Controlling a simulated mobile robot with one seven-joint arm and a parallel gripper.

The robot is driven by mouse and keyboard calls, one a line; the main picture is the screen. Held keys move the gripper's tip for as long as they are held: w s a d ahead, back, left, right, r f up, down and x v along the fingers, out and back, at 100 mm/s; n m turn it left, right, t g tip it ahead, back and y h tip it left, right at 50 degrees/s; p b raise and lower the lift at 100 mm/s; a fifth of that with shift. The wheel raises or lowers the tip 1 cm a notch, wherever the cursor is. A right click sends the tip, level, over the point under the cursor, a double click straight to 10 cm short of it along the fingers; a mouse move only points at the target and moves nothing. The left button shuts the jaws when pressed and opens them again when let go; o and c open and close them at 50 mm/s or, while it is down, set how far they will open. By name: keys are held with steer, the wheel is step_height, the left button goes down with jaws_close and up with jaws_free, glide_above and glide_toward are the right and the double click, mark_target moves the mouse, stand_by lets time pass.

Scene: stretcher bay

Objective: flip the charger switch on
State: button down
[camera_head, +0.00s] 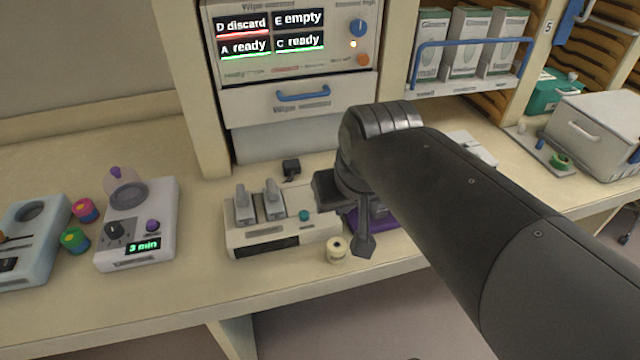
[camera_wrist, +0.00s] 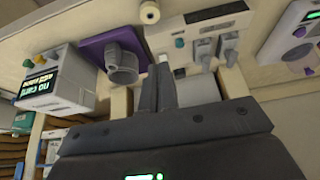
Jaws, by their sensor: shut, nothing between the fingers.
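The charger (camera_head: 238,236) is a cream box on the counter with two grey handpieces (camera_head: 273,204) standing in it. A small teal knob (camera_head: 304,215) sits at its right end; I cannot tell whether this is the switch or how it is set. In the wrist view the charger (camera_wrist: 160,40) is at the top, with the teal knob (camera_wrist: 180,43) near its left end. My gripper (camera_head: 364,246) points down to the right of the charger, shut and empty. In the wrist view its fingers (camera_wrist: 164,66) reach toward the charger's edge; contact cannot be told.
A small cream roll (camera_head: 336,251) lies in front of the charger. A small black block (camera_head: 291,168) is behind it. A purple mat (camera_wrist: 94,47) bearing a grey ring-shaped holder (camera_wrist: 121,66) lies beside it. A timer device (camera_head: 165,205) stands left. Bare counter lies between.

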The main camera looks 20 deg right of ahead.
steer(key=w+d+g, duration=0.1)
steer(key=w+g, duration=0.1)
steer(key=w, duration=1.5)
steer(key=shift+d+g, duration=0.3)
steer(key=shift+w, duration=0.1)
steer(key=x, duration=1.4)
steer(key=shift+f, duration=0.1)
